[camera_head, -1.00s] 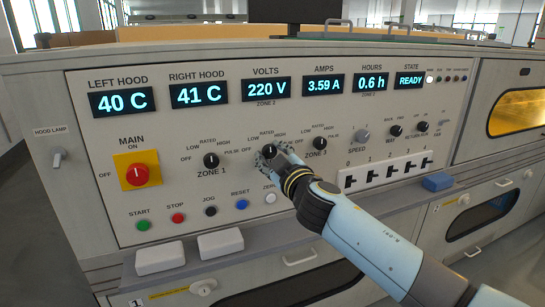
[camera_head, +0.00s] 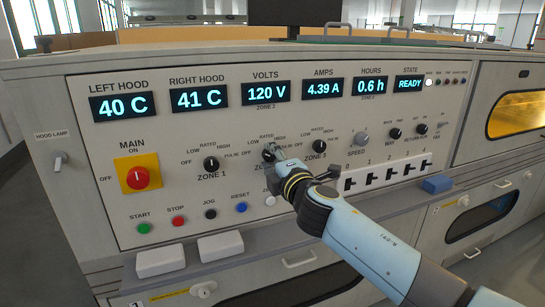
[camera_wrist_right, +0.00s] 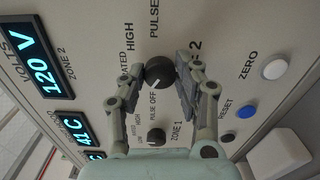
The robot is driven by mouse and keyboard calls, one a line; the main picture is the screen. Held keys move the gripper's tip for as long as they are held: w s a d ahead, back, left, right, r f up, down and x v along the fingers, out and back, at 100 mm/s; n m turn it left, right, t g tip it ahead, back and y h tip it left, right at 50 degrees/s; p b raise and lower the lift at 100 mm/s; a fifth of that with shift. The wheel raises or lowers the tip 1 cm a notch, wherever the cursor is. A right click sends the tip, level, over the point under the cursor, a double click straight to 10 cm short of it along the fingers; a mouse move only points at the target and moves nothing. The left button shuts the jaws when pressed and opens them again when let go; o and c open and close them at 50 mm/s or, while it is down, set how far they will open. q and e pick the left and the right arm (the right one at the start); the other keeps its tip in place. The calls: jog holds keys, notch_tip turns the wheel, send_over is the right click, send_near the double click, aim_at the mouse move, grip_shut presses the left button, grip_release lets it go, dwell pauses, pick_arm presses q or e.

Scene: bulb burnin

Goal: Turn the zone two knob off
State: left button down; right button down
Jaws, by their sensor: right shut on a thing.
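The zone two knob (camera_head: 268,149) is a round black knob on the grey control panel, partly covered by my right gripper in the head view. In the right wrist view the knob (camera_wrist_right: 158,71) sits between the fingers, its white mark turned toward the low and OFF side; the exact setting is hard to tell. My right gripper (camera_head: 271,153) is shut on the knob, one finger on each side. The volts display (camera_head: 266,93) reads 120 V, zone 2. My left gripper is not in view.
The zone 1 knob (camera_head: 211,164) is left of my gripper and the zone 3 knob (camera_head: 319,147) right of it. A row of push buttons (camera_head: 209,211) runs below. The red main switch (camera_head: 137,177) is at far left. Slider switches (camera_head: 389,174) are at right.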

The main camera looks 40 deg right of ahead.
jog(key=shift+f+n+p, duration=0.1)
jog(key=shift+n+p, duration=0.2)
jog(key=shift+n, duration=1.7)
jog(key=c, duration=0.9)
grip_release()
jog(key=shift+c, duration=0.2)
jog(key=shift+s+a, duration=0.1)
jog(key=shift+s, duration=0.05)
jog(key=v, duration=1.1)
jog(key=shift+s, duration=0.4)
